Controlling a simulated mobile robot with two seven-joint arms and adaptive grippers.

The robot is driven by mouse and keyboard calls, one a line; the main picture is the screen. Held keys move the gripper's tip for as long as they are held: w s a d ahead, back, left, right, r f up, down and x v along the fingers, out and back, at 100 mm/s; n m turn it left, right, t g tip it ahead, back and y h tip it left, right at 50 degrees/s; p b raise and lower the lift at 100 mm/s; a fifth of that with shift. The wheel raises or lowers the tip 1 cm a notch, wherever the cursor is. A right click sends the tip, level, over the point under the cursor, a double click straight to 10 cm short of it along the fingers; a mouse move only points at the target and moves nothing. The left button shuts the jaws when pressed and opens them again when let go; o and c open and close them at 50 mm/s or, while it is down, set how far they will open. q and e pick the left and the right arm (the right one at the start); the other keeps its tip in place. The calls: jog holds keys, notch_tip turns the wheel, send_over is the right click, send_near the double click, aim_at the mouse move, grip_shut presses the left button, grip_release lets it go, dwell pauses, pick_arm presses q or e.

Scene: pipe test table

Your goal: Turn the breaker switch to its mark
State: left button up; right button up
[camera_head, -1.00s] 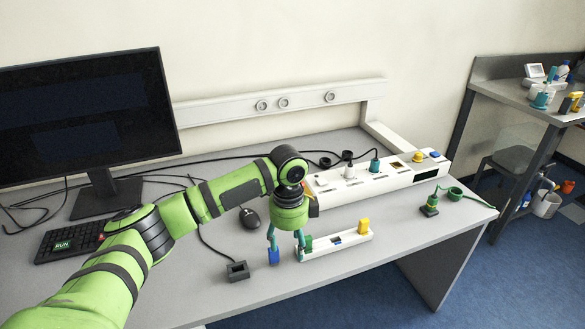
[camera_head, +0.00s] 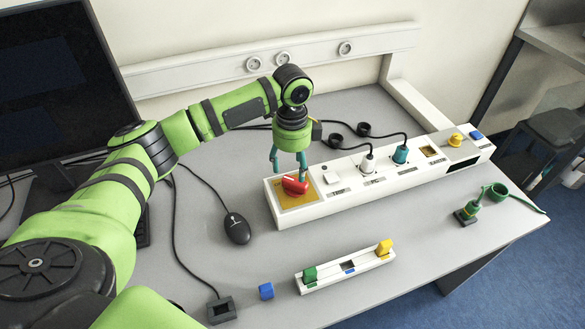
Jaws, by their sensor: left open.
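The breaker switch is a red knob (camera_head: 295,184) on a yellow plate (camera_head: 291,204) at the left end of a long white power strip (camera_head: 355,193). The knob looks slanted on its plate; its mark is too small to make out. My left gripper (camera_head: 287,178) points down over the knob with its fingers apart, one on the left and one behind it. Whether a finger touches the knob I cannot tell. My right gripper is not in view.
Plugs with cables (camera_head: 400,153) stand in the strip to the right. A black mouse (camera_head: 236,229) lies left of it. A green part (camera_head: 468,213) lies at right.

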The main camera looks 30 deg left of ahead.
aim_at(292, 182)
pick_arm(q)
jog(key=f, duration=0.4)
jog(key=shift+s+f, duration=0.2)
jog(key=shift+f, duration=0.45)
jog(key=c, duration=1.1)
jog(key=shift+c, duration=0.3)
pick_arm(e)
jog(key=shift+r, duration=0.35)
